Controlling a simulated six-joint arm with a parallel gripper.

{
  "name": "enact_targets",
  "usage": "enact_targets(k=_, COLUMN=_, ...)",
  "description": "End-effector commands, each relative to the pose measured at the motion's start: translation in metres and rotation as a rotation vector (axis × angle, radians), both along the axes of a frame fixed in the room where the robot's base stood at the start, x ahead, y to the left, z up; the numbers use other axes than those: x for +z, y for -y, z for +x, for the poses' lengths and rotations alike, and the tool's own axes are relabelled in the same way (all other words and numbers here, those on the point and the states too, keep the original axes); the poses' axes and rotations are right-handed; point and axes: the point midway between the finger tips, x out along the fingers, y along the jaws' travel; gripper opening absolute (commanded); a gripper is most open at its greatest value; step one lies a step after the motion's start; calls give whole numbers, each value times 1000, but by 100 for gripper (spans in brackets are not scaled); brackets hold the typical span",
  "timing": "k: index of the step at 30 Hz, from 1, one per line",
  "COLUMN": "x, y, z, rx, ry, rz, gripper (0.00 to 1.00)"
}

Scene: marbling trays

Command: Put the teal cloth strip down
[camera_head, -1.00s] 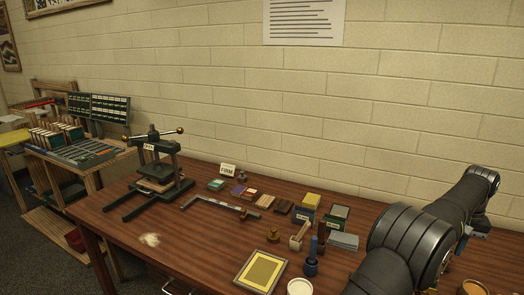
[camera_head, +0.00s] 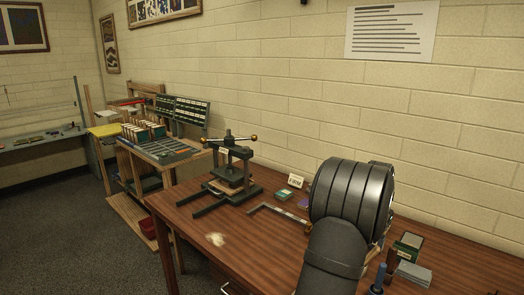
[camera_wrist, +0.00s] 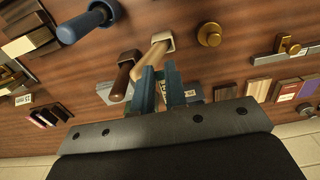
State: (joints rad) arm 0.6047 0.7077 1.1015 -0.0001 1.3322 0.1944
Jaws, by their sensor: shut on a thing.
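In the wrist view, my gripper (camera_wrist: 160,78) shows as two narrow teal-blue pieces reaching out from the dark wrist plate. It is shut with the teal cloth strip (camera_wrist: 174,85) in it, though finger and cloth are hard to tell apart. It hangs over the brown table (camera_wrist: 60,85), beside a pale wooden-handled tool (camera_wrist: 153,57) and a dark brown handle (camera_wrist: 122,80). Whether the strip touches the table, I cannot tell. In the head view, my arm hides the gripper and the strip.
A dark press (camera_head: 229,175) stands near the back wall, with a FIRM sign (camera_head: 295,181) and metal square (camera_head: 279,215) right of it. A green box (camera_head: 406,245) and grey stack (camera_head: 413,272) lie at right. The table's left front is bare except for a pale patch (camera_head: 215,240).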

Motion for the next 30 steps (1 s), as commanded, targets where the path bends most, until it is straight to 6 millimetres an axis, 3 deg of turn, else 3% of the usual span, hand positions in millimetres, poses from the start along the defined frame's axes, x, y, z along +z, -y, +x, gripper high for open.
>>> enact_targets(k=1, x=-7, y=-27, z=9, rx=48, ry=-3, rz=1, gripper=0)
enact_targets(k=9, x=-49, y=-156, z=31, rx=324, ry=-4, rz=2, gripper=0)
enact_targets(k=18, x=-90, y=-289, z=17, rx=623, ry=-2, rz=1, gripper=0)
enact_targets(k=24, x=-107, y=-342, z=0, rx=753, ry=-2, rz=0, gripper=0)
enact_targets(k=30, x=-112, y=-359, z=-7, rx=799, ry=0, rz=0, gripper=0)
